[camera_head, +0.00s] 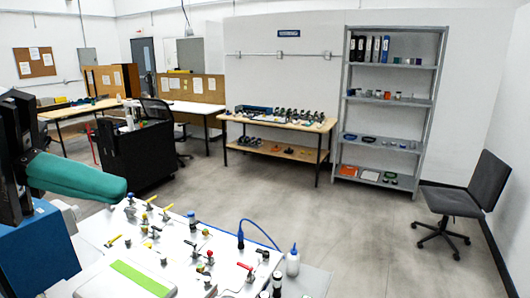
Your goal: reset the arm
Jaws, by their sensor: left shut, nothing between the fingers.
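My left gripper (100,184) comes in from the left edge. The panel carries several small valves and fittings with yellow, red and green handles. My right gripper is not in view.
A white bottle (292,262) and a blue hose (262,232) are at the panel's right. A black cart (140,158), a wooden table (275,122), a grey shelf (390,110) and a dark chair (465,195) stand farther back. The middle floor is clear.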

